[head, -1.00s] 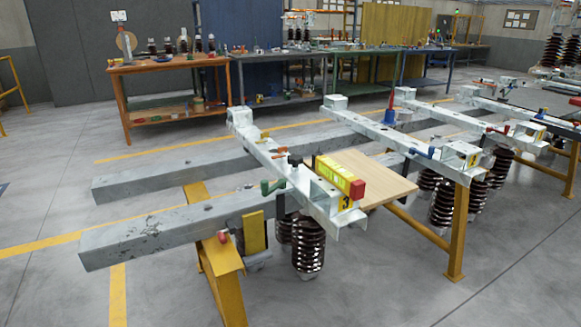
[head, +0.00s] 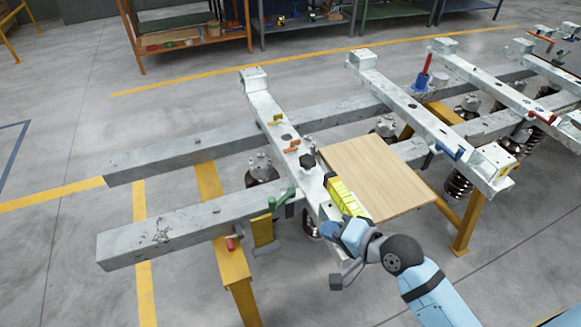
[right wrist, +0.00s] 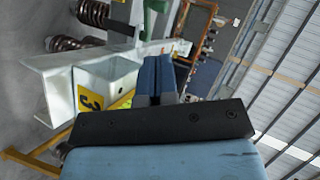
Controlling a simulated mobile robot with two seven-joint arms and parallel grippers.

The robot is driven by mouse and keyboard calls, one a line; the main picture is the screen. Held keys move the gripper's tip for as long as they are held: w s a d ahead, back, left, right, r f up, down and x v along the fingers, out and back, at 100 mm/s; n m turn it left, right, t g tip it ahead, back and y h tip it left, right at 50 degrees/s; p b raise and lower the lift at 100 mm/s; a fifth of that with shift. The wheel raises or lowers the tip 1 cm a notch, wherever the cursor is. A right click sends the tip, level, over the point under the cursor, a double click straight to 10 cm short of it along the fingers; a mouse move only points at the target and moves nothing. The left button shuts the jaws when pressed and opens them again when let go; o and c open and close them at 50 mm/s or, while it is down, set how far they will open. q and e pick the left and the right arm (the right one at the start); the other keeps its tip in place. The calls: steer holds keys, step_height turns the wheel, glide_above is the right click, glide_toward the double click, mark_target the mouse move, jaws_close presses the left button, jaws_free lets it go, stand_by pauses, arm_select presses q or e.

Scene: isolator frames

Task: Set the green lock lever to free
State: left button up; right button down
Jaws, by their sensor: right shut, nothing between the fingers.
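The green lock lever (head: 283,198) sits on the left side of the pale metal beam (head: 262,110), near the crossing with the front grey rail. A green part, probably the same lever, shows at the top of the right wrist view (right wrist: 152,18). My right gripper (head: 330,231) is at the beam's near end, right of and nearer than the lever, apart from it. Its blue fingers (right wrist: 157,76) are shut and empty. It partly hides the yellow block (head: 343,197) and the beam's end. My left gripper is not in view.
A black knob (head: 307,162) and orange and yellow small levers (head: 291,147) stand farther along the beam. A wooden board (head: 375,178) lies to the right. A yellow trestle (head: 234,265) and a red-tipped part (head: 230,243) are left of the lever.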

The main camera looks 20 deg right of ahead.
step_height(320, 180, up, 3)
steer(key=d+m+g+p, duration=0.1)
steer(key=d+m+p, duration=0.1)
steer(key=d+p, duration=0.1)
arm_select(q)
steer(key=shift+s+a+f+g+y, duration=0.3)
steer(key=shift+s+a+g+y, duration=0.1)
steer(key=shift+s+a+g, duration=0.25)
arm_select(e)
steer(key=x, duration=2)
steer(key=shift+w+d+f+m, duration=0.15)
steer(key=shift+w+f+m, duration=0.05)
steer(key=shift+f+m, duration=0.1)
steer(key=shift+r, duration=0.1)
